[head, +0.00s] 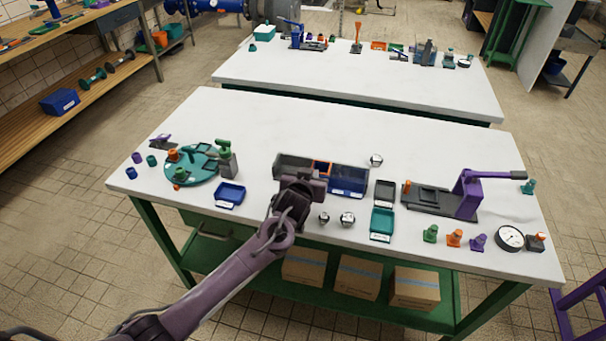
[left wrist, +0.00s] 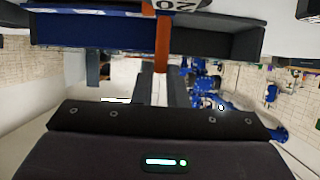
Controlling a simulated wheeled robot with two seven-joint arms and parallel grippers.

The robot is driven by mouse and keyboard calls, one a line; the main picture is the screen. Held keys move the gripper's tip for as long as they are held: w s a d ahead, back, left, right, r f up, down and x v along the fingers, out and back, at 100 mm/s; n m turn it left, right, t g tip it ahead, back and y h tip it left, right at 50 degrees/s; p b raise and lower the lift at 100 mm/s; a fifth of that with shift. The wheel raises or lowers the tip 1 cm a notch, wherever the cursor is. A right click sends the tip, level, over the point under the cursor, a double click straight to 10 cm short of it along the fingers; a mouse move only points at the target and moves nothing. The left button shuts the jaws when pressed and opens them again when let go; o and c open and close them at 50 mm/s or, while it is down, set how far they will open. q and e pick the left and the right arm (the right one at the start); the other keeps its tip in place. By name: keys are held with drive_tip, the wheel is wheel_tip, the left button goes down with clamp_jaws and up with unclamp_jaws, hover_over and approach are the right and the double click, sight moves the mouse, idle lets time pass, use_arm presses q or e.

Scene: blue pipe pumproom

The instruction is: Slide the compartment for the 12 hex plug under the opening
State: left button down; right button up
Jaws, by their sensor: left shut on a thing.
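A long box with compartments stands on the near table. Its right part is a blue compartment (head: 347,179) with a white label, and its left part is dark grey (head: 292,163). An orange-rimmed opening (head: 321,168) sits between them at the top. My left gripper (head: 303,184) is at the front of the box, left of the blue part, and hides some of it. The left wrist view shows the blue wall (left wrist: 85,30), an upside-down "20" label and an orange strip (left wrist: 161,55). My right gripper is out of view.
A green turntable (head: 186,168) and a blue tray (head: 230,195) lie left. A black tray (head: 384,192), a teal tray (head: 382,222), metal nuts and a purple press (head: 467,193) are to the right.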

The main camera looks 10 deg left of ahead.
use_arm(q)
drive_tip(key=shift+d, duration=0.15)
drive_tip(key=c, duration=1.4)
unclamp_jaws()
drive_tip(key=shift+d, duration=0.2)
drive_tip(key=shift+c, duration=0.2)
drive_tip(key=shift+a, duration=0.1)
drive_tip(key=shift+s, duration=0.2)
drive_tip(key=v, duration=0.7)
drive_tip(key=shift+s+r+b, duration=0.15)
drive_tip(key=shift+r+b, duration=0.1)
drive_tip(key=shift+b, duration=0.05)
